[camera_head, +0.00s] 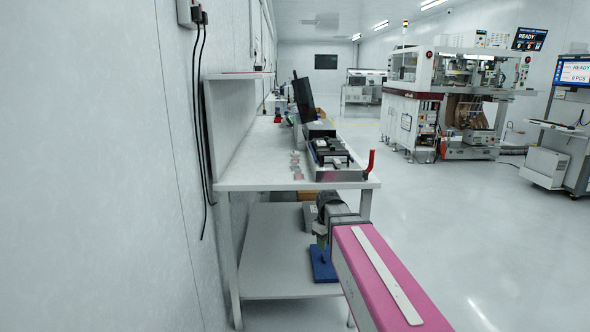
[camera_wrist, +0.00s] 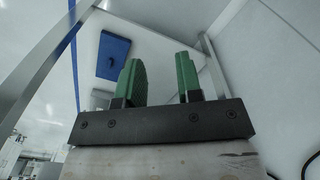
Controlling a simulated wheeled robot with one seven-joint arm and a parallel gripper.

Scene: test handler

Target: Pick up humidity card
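I cannot make out a humidity card for certain. Several small, flat pale and pinkish pieces (camera_head: 296,164) lie on the bench top in the head view, too small to identify. My gripper (camera_wrist: 160,75) shows in the wrist view with its two green fingers apart and nothing between them. In the head view my gripper (camera_head: 321,241) is below the level of the bench top, above the lower shelf, partly hidden by my pink arm.
A white bench (camera_head: 245,176) with a lower shelf (camera_head: 270,276) stands along the left wall. A blue flat object (camera_head: 322,265) is on that shelf; it also shows in the wrist view (camera_wrist: 113,56). A metal fixture (camera_head: 330,174) and a monitor (camera_head: 304,98) stand on the bench. Open floor lies right.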

